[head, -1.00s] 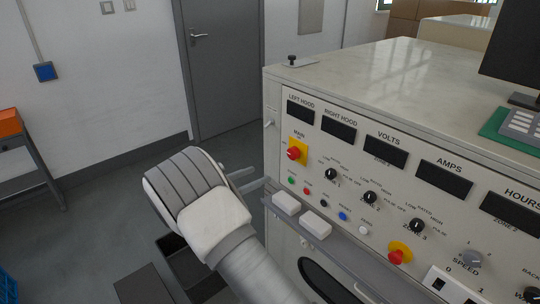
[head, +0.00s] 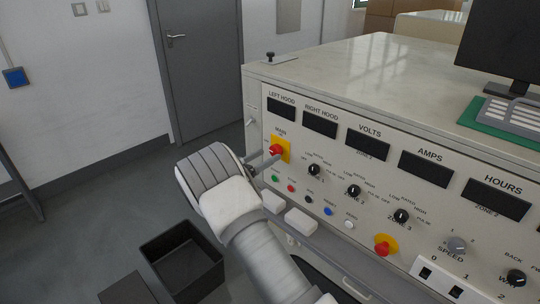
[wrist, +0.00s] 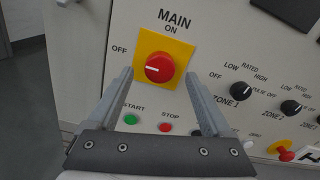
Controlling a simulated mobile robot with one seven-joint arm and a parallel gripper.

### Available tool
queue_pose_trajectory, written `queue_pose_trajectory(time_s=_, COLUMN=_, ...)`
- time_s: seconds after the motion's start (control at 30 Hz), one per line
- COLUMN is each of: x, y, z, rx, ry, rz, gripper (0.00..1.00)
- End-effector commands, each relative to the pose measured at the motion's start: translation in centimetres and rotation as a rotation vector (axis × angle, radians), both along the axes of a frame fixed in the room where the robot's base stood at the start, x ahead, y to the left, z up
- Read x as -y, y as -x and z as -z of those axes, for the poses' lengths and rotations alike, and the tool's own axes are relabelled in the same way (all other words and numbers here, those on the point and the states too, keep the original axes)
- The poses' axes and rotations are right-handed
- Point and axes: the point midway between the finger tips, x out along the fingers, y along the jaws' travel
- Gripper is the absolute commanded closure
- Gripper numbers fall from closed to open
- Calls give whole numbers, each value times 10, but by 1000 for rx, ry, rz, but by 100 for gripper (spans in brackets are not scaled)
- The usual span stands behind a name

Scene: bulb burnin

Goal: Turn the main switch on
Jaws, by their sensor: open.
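The main switch (wrist: 160,68) is a red rotary knob on a yellow square plate, labelled MAIN with ON above and OFF at the left. Its white pointer mark points left, toward OFF. It also shows in the head view (head: 277,151) at the panel's left end. My gripper (wrist: 162,78) is open and empty in the wrist view, its fingers on either side of the knob's lower part. In the head view my gripper (head: 262,163) is close in front of the switch. I cannot tell whether a finger touches the knob.
Below the switch are a green START button (wrist: 130,119) and a red STOP button (wrist: 165,127). Zone knobs (head: 314,170) lie to the right. White blocks (head: 301,221) sit on the ledge below. A black bin (head: 182,262) stands on the floor.

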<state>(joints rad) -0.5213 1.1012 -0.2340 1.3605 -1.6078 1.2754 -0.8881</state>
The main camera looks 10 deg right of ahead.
Motion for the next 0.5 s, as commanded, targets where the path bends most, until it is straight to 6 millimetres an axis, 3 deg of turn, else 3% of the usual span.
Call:
queue_pose_trajectory(time_s=0.2, x=18, y=-14, z=0, rx=2, ry=-1, rz=0, gripper=17)
queue_pose_trajectory(time_s=0.5, x=21, y=-16, z=0, rx=2, ry=-1, rz=0, gripper=17)
